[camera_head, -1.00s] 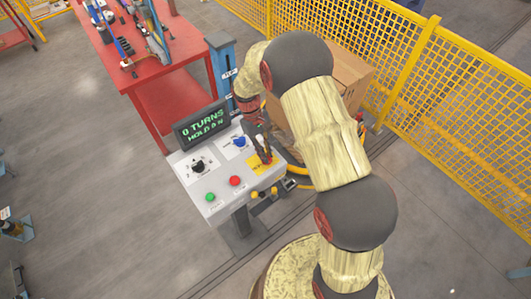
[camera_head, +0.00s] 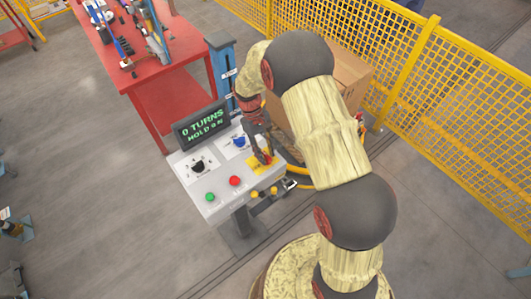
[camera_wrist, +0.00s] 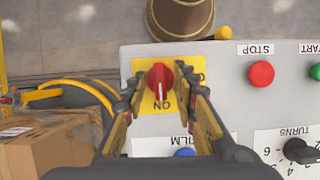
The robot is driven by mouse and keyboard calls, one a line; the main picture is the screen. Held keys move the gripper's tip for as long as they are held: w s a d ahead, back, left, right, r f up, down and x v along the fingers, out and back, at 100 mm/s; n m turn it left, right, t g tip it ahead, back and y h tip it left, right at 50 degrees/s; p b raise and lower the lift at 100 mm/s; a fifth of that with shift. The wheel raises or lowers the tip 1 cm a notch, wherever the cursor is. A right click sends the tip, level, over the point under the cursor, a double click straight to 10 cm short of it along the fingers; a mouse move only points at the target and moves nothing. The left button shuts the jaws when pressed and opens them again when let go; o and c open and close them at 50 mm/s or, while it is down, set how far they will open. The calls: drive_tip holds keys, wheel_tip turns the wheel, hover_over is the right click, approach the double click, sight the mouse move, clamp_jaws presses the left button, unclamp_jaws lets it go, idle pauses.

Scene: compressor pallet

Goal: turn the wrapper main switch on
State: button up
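The main switch (camera_wrist: 158,86) is a red rotary knob on a yellow plate (camera_wrist: 143,69) in the wrist view. Its pale pointer mark is at the knob's lower side, near the ON lettering; another label at the right is partly hidden by a finger. My gripper (camera_wrist: 157,78) is open, with one finger on each side of the knob. I cannot tell whether either finger touches it. In the head view my gripper (camera_head: 264,156) reaches down over the yellow plate (camera_head: 257,166) at the panel's right side, hiding the knob.
The control panel (camera_head: 190,179) also carries a red STOP button (camera_wrist: 261,73), a green START button (camera_head: 210,197), a blue FILM knob (camera_wrist: 185,152) and a black TURNS knob (camera_wrist: 298,150). A display (camera_head: 201,124) stands behind. A cardboard box (camera_wrist: 50,148) and yellow fence (camera_head: 440,100) are nearby.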

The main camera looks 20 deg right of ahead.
drive_tip(key=v, duration=1.2)
drive_tip(key=shift+a, duration=0.1)
idle(0.4)
drive_tip(key=s+r+m+t+b, duration=0.1)
drive_tip(key=s+r+t+b, duration=0.1)
drive_tip(key=s, duration=0.6)
drive_tip(key=s+r+m+t+b, duration=0.1)
drive_tip(key=s+r+t+b, duration=0.2)
drive_tip(key=s+b, duration=0.4)
drive_tip(key=s+r+m+t+y+b, duration=0.1)
drive_tip(key=s+t+b, duration=0.3)
drive_tip(key=s, duration=0.7)
drive_tip(key=shift+s+d+r+t+b, duration=0.3)
drive_tip(key=shift+r+t+b, duration=0.15)
drive_tip(key=shift+r, duration=0.45)
